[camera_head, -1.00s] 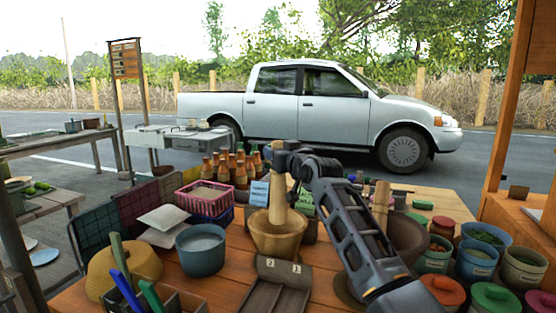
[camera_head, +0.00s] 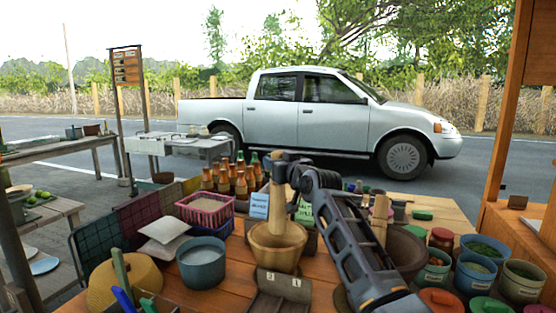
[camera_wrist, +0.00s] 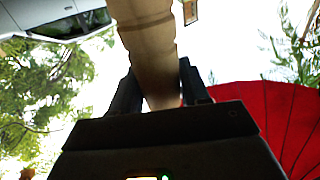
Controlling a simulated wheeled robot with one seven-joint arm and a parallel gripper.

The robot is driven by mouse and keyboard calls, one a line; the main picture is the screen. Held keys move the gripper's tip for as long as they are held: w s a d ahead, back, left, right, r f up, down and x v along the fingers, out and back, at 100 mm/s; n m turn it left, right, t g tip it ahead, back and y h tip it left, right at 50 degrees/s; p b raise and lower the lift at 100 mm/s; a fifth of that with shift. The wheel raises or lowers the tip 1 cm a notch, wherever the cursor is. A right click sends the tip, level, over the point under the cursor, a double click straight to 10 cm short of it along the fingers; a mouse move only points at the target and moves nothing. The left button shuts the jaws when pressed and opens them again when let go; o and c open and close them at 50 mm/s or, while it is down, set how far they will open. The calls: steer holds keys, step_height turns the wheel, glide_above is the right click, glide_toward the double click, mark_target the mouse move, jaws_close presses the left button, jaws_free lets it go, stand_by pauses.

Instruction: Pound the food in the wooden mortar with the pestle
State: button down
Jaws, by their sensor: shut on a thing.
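The wooden mortar (camera_head: 277,247) stands on the table near the middle of the head view. The wooden pestle (camera_head: 278,208) stands nearly upright with its lower end inside the mortar's mouth. My gripper (camera_head: 283,170) is at the pestle's upper part, above the mortar. In the wrist view the pestle (camera_wrist: 150,55) runs between the two dark fingers of my gripper (camera_wrist: 160,92), which are shut on it. The food inside the mortar cannot be made out, and the pestle's lower tip is hidden by the rim.
A blue bowl (camera_head: 201,262) and a pink basket (camera_head: 206,210) stand left of the mortar. A dark clay mortar (camera_head: 408,250) and several lidded tubs crowd the right. Bottles (camera_head: 232,181) stand behind. Little table is free.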

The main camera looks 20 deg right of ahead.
mark_target(278, 152)
steer(key=shift+r+p, duration=1.6)
steer(key=shift+p, duration=0.9)
step_height(278, 152, down, 14)
steer(key=b, duration=0.9)
steer(key=shift+f, duration=0.2)
step_height(278, 152, up, 3)
steer(key=shift+r+p, duration=0.1)
steer(key=shift+p, duration=1.05)
steer(key=shift+r+p, duration=0.85)
steer(key=shift+r, duration=0.4)
step_height(278, 152, down, 6)
steer(key=b, duration=0.6)
steer(key=shift+r, duration=0.25)
steer(key=shift+f, duration=0.15)
